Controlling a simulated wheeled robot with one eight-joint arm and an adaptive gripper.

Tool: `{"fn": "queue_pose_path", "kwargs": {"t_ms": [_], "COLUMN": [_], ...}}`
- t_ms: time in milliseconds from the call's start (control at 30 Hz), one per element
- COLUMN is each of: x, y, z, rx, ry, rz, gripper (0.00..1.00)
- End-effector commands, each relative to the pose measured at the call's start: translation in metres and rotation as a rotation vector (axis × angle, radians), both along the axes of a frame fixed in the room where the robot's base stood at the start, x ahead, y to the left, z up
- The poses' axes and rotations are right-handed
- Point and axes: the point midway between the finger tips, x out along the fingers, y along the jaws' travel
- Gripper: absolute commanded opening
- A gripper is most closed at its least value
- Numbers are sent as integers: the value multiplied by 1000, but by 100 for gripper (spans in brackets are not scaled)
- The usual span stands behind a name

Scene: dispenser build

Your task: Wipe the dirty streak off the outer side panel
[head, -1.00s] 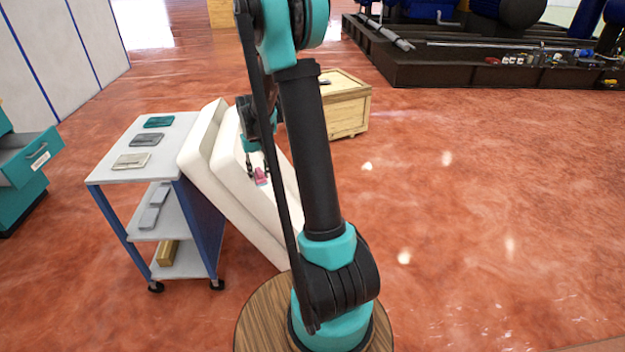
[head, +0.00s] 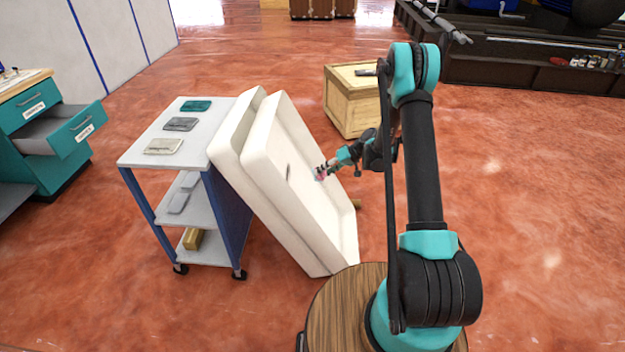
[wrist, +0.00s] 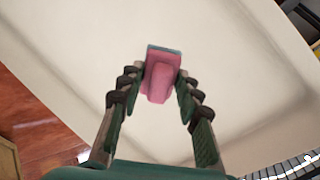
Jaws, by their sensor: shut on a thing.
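A white shallow panel (head: 300,215) leans at a tilt against a cart, its recessed face toward my arm. A short dark mark (head: 288,172) shows on that face; I cannot tell whether it is the streak or a slot. My gripper (head: 322,173) is at the panel's face, to the right of the mark. In the wrist view, my gripper (wrist: 160,88) is shut on a pink pad with a teal edge (wrist: 159,80). The pad is in front of the pale panel (wrist: 80,50); contact is unclear. No clear streak shows in the wrist view.
The cart (head: 215,142) carries several flat pads on top and items on lower shelves. A second white panel (head: 233,125) leans behind the first. A wooden crate (head: 350,105) stands beyond my gripper. A teal drawer unit (head: 60,150) is at left. The floor at right is clear.

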Motion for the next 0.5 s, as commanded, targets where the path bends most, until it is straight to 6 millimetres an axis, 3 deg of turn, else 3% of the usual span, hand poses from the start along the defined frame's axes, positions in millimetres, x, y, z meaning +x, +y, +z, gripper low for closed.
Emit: {"fn": "queue_pose_path", "kwargs": {"t_ms": [200,500], "x": [6,5], "y": [33,50], "z": [-31,-46], "rx": [188,288], "ry": [-12,-15], "rz": [77,108], "gripper": [7,7]}}
